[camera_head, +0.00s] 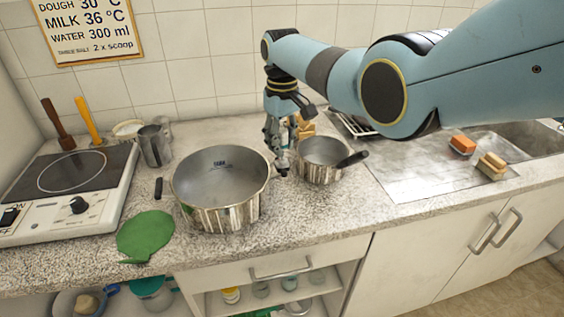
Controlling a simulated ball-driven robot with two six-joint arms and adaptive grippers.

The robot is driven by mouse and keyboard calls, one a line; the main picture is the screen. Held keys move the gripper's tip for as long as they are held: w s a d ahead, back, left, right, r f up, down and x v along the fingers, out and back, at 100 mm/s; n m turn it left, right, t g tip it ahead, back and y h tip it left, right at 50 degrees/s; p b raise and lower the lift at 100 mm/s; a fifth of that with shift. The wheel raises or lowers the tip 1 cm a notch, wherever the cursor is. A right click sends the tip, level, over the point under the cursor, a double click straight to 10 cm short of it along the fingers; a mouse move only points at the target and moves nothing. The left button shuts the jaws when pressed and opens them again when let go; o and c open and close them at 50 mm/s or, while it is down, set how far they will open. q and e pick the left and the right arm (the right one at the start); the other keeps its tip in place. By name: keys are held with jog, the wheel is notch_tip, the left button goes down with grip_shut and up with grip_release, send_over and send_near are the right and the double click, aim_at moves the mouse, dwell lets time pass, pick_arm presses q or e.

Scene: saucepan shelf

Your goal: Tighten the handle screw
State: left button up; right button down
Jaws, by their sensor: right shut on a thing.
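A large steel pot (220,207) stands upright on the counter, with a black handle (158,188) on its left side. My right gripper (282,168) points down at the pot's right side, where the other handle sits. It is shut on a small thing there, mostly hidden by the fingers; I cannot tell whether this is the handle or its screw. A smaller saucepan (322,170) with a dark handle (352,159) stands just right of the gripper. My left gripper is not in view.
A hotplate (105,205) and a green mat (146,234) lie left of the pot, with a metal jug (154,147) behind. The sink (513,137) and sponges (463,144) are at the right. Shelves are below the counter.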

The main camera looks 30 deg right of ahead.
jog(key=shift+f, duration=0.5)
dwell(0.8)
jog(key=m, duration=0.2)
jog(key=shift+r+m+p, duration=0.15)
jog(key=shift+m+p, duration=0.2)
jog(key=shift+m, duration=0.05)
jog(key=shift+m+p, duration=0.3)
jog(key=shift+m, duration=0.8)
jog(key=m, duration=0.4)
jog(key=shift+f+m+p, duration=0.2)
jog(key=shift+m+p, duration=0.1)
jog(key=shift+m, duration=0.1)
jog(key=shift+s, duration=0.1)
